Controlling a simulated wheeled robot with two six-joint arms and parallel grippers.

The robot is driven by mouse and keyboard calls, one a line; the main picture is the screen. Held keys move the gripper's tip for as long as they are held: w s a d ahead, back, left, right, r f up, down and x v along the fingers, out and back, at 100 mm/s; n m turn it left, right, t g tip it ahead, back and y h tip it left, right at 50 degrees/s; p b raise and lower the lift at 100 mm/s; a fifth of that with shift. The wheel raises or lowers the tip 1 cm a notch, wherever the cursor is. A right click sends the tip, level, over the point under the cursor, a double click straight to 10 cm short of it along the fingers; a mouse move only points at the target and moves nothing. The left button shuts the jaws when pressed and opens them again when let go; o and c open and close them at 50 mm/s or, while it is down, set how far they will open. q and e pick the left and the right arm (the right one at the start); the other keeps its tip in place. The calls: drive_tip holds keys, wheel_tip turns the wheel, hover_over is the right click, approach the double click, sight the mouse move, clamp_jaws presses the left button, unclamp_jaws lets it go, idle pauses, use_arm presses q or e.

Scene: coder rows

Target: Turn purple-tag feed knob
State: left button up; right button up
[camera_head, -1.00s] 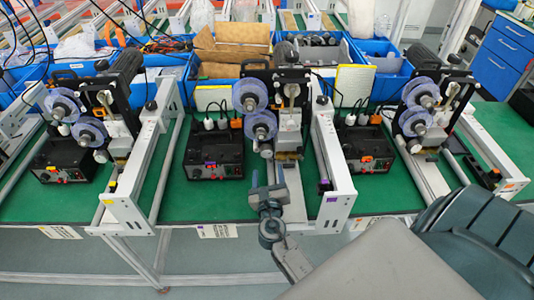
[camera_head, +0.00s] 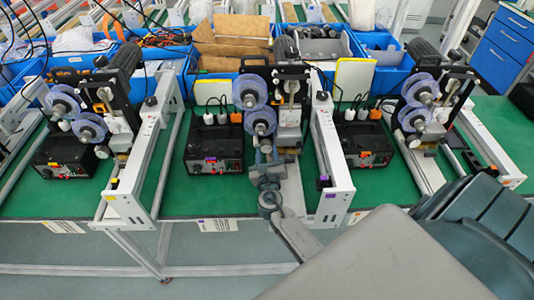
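The purple-tagged coder stands in the middle of the row. My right gripper (camera_head: 265,152) is in front of and just below the lower reel, right of the control box. Its fingers look apart, with nothing seen between them. The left gripper is not in view.
Similar coders stand left, with a box (camera_head: 62,152), and right, with an orange-tagged box (camera_head: 366,143). Blue bins (camera_head: 385,80) line the back. Green tabletop (camera_head: 185,195) is bare left of my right arm.

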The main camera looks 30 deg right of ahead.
drive_tip(key=shift+f+m+b, duration=0.2)
drive_tip(key=shift+m+b, duration=1)
drive_tip(key=shift+m, duration=0.3)
drive_tip(key=m+b, duration=0.2)
drive_tip(key=m, duration=0.1)
drive_tip(key=shift+a+m, duration=0.1)
drive_tip(key=shift+m, duration=0.3)
drive_tip(key=m+b, duration=0.2)
drive_tip(key=m, duration=0.1)
drive_tip(key=shift+w+r, duration=0.1)
drive_tip(key=shift+r+m+b, duration=0.1)
drive_tip(key=shift+m+b, duration=0.7)
drive_tip(key=shift+m, duration=0.5)
drive_tip(key=o, duration=1)
drive_tip(key=shift+c, duration=0.2)
